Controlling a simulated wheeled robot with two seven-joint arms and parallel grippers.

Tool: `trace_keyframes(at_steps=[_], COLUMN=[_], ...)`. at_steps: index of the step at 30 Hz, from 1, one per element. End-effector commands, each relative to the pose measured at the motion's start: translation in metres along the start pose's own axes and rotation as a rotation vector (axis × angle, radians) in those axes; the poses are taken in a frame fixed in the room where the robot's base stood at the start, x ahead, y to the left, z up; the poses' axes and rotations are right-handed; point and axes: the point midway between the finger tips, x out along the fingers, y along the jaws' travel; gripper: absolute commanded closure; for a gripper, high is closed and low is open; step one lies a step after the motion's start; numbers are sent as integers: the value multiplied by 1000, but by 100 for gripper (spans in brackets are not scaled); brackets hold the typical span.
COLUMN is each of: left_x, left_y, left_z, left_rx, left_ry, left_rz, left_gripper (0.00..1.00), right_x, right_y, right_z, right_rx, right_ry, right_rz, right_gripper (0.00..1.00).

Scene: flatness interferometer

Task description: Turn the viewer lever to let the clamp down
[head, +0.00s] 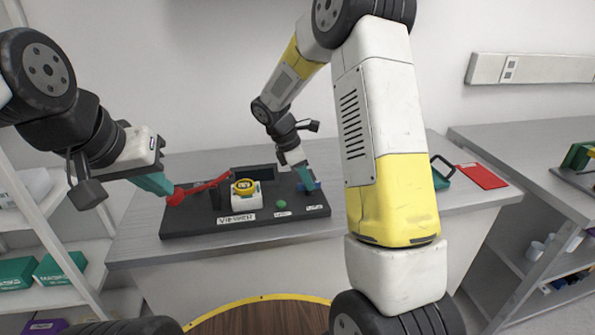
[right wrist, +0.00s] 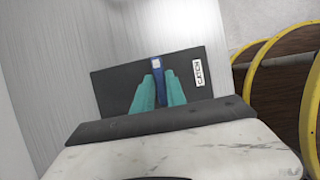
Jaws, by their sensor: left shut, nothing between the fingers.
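The viewer (head: 248,200), a pale block with a yellow ring (head: 244,186) on top, stands on a dark base board (head: 190,226) behind a VIEWER label. A red lever (head: 205,186) reaches out to its left. My left gripper (head: 170,190) is shut and empty, its teal fingertips at the lever's outer end; whether they touch cannot be told. My right gripper (head: 306,181) is over the board's right side. In the right wrist view, its teal fingers (right wrist: 158,84) close around a blue catch (right wrist: 156,68) beside a CATCH label. The clamp is not clearly distinguishable.
A green button (head: 281,205) is on the board between viewer and catch. My right arm crosses in front of the bench's right part. Shelves with green boxes (head: 60,266) stand left.

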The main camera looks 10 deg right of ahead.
Motion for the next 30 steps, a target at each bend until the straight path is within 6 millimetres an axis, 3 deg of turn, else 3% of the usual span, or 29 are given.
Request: trace_keyframes(at_steps=[2, 17, 30], left_x=[0, 0, 0], left_y=[0, 0, 0], left_z=[0, 0, 0], left_rx=[0, 0, 0], left_ry=[0, 0, 0], left_rz=[0, 0, 0], left_gripper=[100, 100, 100], right_x=[0, 0, 0], right_y=[0, 1, 3], right_z=[0, 0, 1], right_rx=[0, 63, 391], right_ry=[0, 1, 0], right_rz=[0, -26, -161], right_gripper=[100, 100, 100])
